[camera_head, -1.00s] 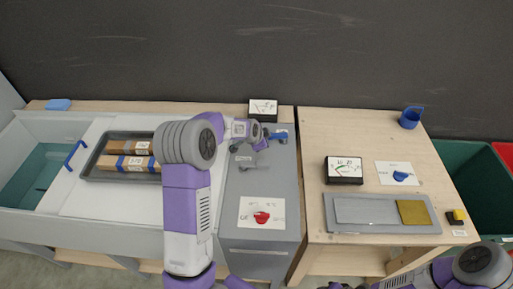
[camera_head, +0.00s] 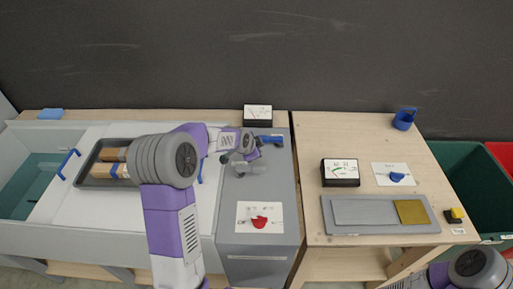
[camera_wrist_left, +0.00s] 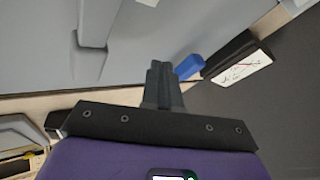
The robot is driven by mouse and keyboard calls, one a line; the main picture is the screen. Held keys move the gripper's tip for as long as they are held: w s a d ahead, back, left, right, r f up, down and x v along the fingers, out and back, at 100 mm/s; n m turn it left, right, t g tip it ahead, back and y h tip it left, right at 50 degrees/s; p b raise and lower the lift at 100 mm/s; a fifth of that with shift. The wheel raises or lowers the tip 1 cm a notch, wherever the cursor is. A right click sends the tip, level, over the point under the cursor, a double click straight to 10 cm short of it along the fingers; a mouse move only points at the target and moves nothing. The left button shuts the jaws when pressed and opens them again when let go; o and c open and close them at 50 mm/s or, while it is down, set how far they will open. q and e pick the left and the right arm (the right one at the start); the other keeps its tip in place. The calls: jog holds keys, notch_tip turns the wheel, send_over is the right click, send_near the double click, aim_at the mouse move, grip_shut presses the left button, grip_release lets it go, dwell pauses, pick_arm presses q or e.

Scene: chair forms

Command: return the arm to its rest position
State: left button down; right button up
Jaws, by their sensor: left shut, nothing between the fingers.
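My left arm (camera_head: 172,220) rises from the bottom of the head view and bends right over the grey cabinet. Its gripper (camera_head: 254,152) is small there, above the cabinet top near a grey lever-like fitting (camera_head: 243,166) and a blue handle (camera_head: 272,140). In the left wrist view the gripper (camera_wrist_left: 161,68) is shut and empty, its fingers together. The blue handle (camera_wrist_left: 189,67) shows just right of the fingertips; I cannot tell the exact gap. My right arm (camera_head: 470,272) shows only at the bottom right corner; its gripper is out of view.
A gauge box (camera_head: 257,115) stands behind the cabinet (camera_head: 259,250). A dark tray (camera_head: 88,178) with brown packages lies left of my arm. The wooden table (camera_head: 340,128) at right holds another gauge (camera_head: 340,172), a grey panel (camera_head: 340,229) and a blue cup (camera_head: 404,119).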

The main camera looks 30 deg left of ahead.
pick_arm(q)
jog(key=a+p+v, duration=0.1)
jog(key=v, duration=0.6)
jog(key=shift+r, duration=0.35)
